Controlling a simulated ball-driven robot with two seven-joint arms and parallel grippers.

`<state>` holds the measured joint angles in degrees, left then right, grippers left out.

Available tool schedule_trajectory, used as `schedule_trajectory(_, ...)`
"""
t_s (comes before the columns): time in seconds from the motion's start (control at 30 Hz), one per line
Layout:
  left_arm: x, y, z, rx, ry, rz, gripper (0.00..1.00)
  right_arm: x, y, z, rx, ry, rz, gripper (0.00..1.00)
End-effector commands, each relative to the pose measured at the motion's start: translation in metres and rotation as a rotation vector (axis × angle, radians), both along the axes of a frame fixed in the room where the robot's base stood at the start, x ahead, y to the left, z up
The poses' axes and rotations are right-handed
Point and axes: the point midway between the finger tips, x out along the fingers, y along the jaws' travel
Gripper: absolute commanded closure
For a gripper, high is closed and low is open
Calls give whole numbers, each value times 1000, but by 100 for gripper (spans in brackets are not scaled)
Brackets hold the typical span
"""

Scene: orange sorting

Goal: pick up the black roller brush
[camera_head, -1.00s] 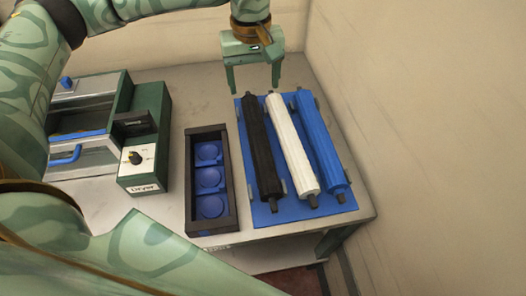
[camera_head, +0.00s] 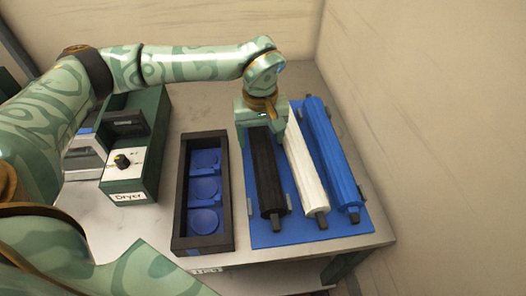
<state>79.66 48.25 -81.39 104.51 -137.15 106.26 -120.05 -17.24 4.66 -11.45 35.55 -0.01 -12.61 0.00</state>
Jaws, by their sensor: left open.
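The black roller brush (camera_head: 268,178) lies lengthwise on the left side of a blue tray (camera_head: 297,236), beside a white roller (camera_head: 306,178) and a blue roller (camera_head: 331,155). My left gripper (camera_head: 262,140) points down at the far part of the black roller, over or around it. Its fingertips are hidden, so I cannot tell whether they touch the roller. The gripper is open. The far end of the black roller is hidden behind the gripper. My right gripper is not in view.
A dark box (camera_head: 181,205) with several round blue cups stands left of the tray. A green and white dryer (camera_head: 134,165) stands further left. A wall (camera_head: 420,120) rises close to the right of the table (camera_head: 345,243).

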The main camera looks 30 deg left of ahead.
Motion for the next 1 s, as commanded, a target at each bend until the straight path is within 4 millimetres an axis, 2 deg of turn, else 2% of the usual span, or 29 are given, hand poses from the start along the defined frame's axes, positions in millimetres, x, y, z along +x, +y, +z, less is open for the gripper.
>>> schedule_trajectory(0.1,0,-3,-24,0,8,-1,29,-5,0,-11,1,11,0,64)
schedule_trajectory(0.23,0,-3,-44,0,6,0,29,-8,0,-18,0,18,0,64)
schedule_trajectory(0.47,0,-3,-45,1,2,0,29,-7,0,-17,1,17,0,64)
schedule_trajectory(0.5,0,-3,-45,1,2,0,35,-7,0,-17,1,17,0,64)
schedule_trajectory(0.63,0,-3,-45,1,2,0,71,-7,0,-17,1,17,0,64)
schedule_trajectory(0.67,0,-3,-45,1,2,0,75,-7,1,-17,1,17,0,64)
schedule_trajectory(1.0,1,-3,-42,1,1,0,75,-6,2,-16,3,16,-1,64)
